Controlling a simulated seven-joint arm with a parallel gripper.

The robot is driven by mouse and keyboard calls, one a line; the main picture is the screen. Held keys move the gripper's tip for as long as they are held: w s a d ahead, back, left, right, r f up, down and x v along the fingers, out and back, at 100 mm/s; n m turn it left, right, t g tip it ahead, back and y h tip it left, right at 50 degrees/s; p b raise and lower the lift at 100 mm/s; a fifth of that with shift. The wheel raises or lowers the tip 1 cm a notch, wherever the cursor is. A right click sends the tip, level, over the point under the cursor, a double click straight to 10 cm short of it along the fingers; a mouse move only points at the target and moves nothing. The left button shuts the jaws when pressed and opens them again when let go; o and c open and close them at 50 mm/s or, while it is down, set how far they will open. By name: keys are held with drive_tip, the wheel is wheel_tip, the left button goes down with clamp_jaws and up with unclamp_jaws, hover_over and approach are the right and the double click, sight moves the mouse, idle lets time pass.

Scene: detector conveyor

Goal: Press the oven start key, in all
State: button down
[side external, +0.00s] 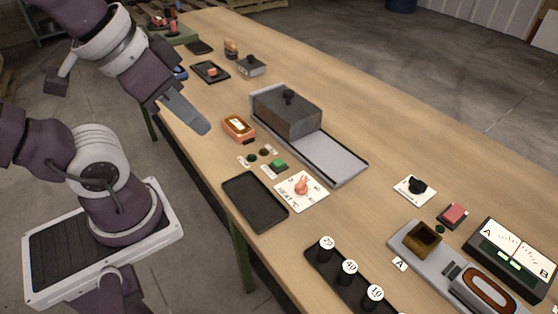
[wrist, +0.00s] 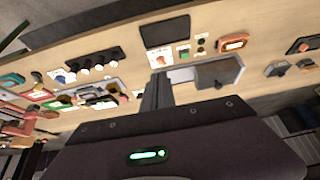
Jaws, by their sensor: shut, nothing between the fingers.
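The green key (side external: 278,164) sits on a small plate beside the grey oven-like box (side external: 288,112), just above the heat dial (side external: 301,187). In the wrist view the green key (wrist: 184,52) shows small near the box (wrist: 220,72). Its label is too small to read. My gripper (side external: 203,127) is shut and empty, in the air at the table's near edge, left of the key and apart from it. In the wrist view my gripper (wrist: 156,92) points toward the dial and box.
An orange-framed display (side external: 238,128) and small dark lamps (side external: 264,151) lie close to the key. A black tray (side external: 255,200) lies in front. A rack of numbered knobs (side external: 349,272) and an A/B meter (side external: 512,255) stand at right.

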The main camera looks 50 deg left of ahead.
idle(0.4)
drive_tip(key=m+t+h, duration=0.3)
drive_tip(key=m+h, duration=0.1)
drive_tip(key=m, duration=1)
hover_over(275, 162)
wheel_tip(275, 162, down, 15)
drive_tip(key=shift+s+r, duration=0.1)
drive_tip(key=shift+r, duration=0.05)
drive_tip(key=shift+f, duration=4.45)
